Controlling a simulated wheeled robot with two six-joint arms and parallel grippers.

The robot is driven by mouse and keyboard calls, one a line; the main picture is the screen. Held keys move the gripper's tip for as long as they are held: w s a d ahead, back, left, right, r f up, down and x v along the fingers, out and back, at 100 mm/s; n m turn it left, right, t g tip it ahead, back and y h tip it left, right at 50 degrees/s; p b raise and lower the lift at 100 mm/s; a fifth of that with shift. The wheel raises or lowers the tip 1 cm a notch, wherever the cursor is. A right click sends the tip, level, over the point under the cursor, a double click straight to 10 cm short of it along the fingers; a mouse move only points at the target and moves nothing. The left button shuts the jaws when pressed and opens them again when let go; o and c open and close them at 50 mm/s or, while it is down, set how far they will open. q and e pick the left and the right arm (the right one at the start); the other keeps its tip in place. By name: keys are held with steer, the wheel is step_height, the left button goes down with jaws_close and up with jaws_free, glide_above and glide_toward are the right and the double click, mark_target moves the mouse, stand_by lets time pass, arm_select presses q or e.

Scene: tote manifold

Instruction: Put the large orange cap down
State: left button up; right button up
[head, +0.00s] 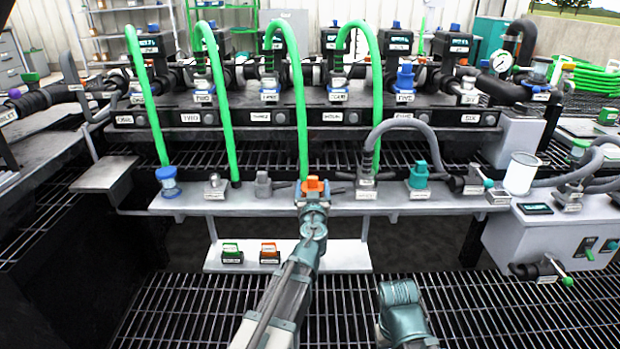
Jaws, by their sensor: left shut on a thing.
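My left gripper (314,196) is shut on the large orange cap (314,184), which shows at its tip in the middle of the head view. The cap is in front of or over the narrow grey shelf (390,203); I cannot tell whether it touches it. The gripper hides part of the cap and the shelf behind it. A part of my right arm shows at lower right, but its fingers are not in view.
On the shelf stand a blue fitting (168,182), a grey fitting (263,185) and a teal fitting (419,176). A lower white shelf (340,255) holds a green-topped block (231,253) and an orange-topped block (269,253). Green hoses (213,90) arch above.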

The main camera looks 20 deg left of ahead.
mark_target(312, 180)
arm_select(q)
steer(key=shift+w+a, duration=0.1)
steer(key=shift+w, duration=0.4)
steer(key=x, duration=0.4)
steer(key=shift+s+a+f+b, duration=0.1)
steer(key=shift+f+b, duration=0.35)
steer(key=shift+r, duration=0.15)
steer(key=o, duration=1.3)
steer(key=shift+o, duration=0.2)
arm_select(e)
steer(key=shift+w+a+f, duration=0.15)
steer(key=shift+w+f, duration=0.25)
steer(key=shift+r, duration=0.1)
